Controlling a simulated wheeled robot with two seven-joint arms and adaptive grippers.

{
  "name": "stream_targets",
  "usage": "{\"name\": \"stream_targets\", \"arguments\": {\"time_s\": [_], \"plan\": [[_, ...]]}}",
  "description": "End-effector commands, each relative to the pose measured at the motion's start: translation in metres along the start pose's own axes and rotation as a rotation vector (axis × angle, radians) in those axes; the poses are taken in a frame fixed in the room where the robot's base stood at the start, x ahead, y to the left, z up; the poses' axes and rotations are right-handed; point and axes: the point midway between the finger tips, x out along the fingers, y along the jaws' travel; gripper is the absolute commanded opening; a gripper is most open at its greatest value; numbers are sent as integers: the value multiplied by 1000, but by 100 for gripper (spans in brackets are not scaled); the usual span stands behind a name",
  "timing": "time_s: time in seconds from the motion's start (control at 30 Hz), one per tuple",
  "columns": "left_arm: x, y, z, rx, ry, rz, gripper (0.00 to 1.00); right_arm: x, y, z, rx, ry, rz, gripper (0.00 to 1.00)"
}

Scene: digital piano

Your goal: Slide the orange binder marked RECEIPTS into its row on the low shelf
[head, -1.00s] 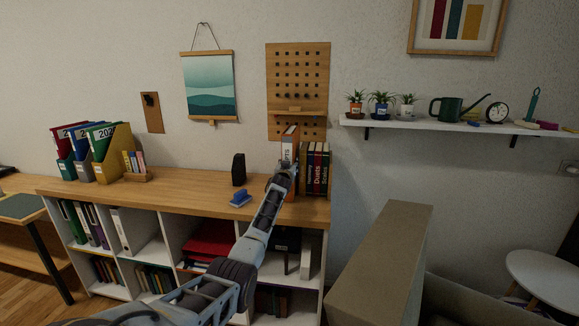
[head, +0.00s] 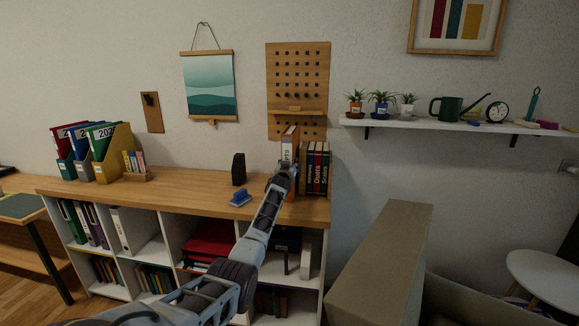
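The orange binder (head: 291,143) stands upright on the wooden top of the low shelf (head: 180,191), at the left end of a row of books. Its pale spine label is partly readable. My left gripper (head: 285,170) is right in front of the binder's lower spine and covers it. Its fingers are small and overlap the binder, so I cannot tell whether they are open or shut, or touching it. The row of books (head: 317,169), with spines such as Duets and Scales, stands to the right. My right gripper is not in view.
A black bookend (head: 239,169) and a blue object (head: 240,198) stand left of my gripper. Magazine files (head: 112,156) fill the top's left end. White cubbies below hold binders and a red stack (head: 208,240). A large tan block (head: 384,262) stands at right.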

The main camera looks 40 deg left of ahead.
Motion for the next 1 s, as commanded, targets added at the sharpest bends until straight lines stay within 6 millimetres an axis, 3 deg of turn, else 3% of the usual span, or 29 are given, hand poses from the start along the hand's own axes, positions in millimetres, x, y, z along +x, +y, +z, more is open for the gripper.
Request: {"name": "stream_targets", "arguments": {"time_s": [0.07, 0.1, 0.27, 0.5, 0.63, 1.0], "plan": [[0, 0, 0, -1, 0, 1, 0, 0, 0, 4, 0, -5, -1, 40], [0, 0, 0, -1, 0, 1, 50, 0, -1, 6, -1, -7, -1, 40], [0, 0, 1, -1, -1, 0, 70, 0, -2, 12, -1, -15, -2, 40], [0, 1, 2, 0, -3, 1, 72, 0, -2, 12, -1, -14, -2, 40], [-1, 1, 6, 1, -9, 1, 72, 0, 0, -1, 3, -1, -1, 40], [-13, 2, 2, 0, -4, 2, 72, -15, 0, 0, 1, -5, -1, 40]]}}
